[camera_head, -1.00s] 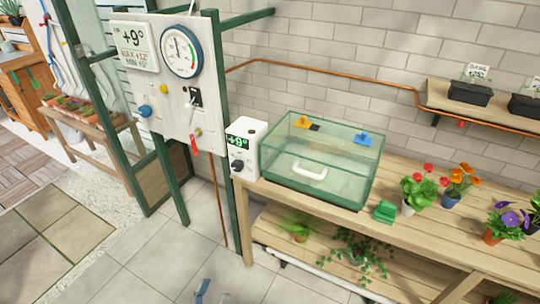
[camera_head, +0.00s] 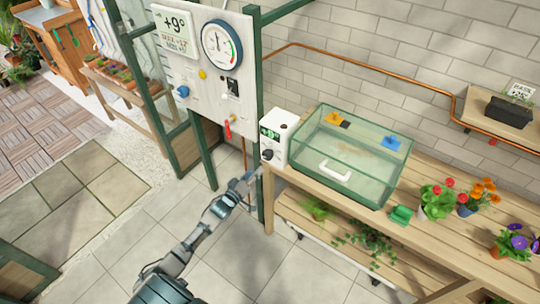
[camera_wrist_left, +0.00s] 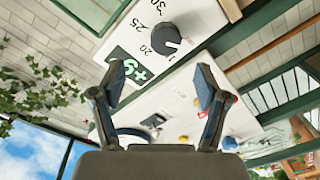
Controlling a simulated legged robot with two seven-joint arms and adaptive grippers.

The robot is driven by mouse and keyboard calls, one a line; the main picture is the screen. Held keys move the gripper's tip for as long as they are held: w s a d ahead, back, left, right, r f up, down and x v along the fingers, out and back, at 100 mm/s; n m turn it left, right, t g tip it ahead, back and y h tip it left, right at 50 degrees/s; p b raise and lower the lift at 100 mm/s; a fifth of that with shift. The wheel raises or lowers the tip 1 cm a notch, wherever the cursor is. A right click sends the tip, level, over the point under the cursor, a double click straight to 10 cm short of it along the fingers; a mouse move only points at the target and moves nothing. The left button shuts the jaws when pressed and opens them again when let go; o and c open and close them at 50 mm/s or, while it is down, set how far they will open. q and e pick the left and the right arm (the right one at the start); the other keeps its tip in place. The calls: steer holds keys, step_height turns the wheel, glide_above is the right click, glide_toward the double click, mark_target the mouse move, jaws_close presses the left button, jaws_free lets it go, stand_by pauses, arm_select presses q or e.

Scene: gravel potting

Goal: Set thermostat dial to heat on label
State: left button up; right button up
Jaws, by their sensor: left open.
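The thermostat (camera_head: 275,135) is a white box at the left end of the wooden bench, with a green +9° display. Its black dial (camera_head: 267,155) is low on the front face. My left gripper (camera_head: 250,178) is just below and left of the dial, apart from it. In the left wrist view, the dial (camera_wrist_left: 166,38) shows a white pointer mark and the numbers 20, 25 and 30 around it. The open, empty fingers of my left gripper (camera_wrist_left: 155,90) frame the thermostat face. I cannot make out a heat on label. My right gripper is not in view.
A glass tank (camera_head: 345,160) stands right beside the thermostat on the bench (camera_head: 400,232). A white panel (camera_head: 208,95) with a gauge, knobs and a red lever stands to the left, with a green post (camera_head: 259,110) close to my gripper. Flower pots sit farther right.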

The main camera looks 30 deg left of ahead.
mark_target(265, 156)
arm_select(q)
steer(key=w, duration=0.3)
steer(key=w+a, duration=0.1)
steer(key=w, duration=0.2)
steer(key=w+b, duration=0.1)
steer(key=w, duration=0.3)
steer(key=shift+a+f, duration=0.25)
steer(key=shift+f, duration=0.15)
steer(key=shift+w+d+r, duration=0.15)
steer(key=shift+w+d, duration=0.25)
steer(key=shift+w, duration=0.05)
steer(key=shift+d+r, duration=0.2)
steer(key=shift+d, duration=0.2)
steer(key=shift+a+f, duration=0.1)
steer(key=shift+a, duration=0.1)
steer(key=c, duration=0.8)
steer(key=shift+a, duration=0.2)
steer(key=c, duration=0.4)
steer(key=shift+o, duration=0.2)
steer(key=shift+a, duration=0.15)
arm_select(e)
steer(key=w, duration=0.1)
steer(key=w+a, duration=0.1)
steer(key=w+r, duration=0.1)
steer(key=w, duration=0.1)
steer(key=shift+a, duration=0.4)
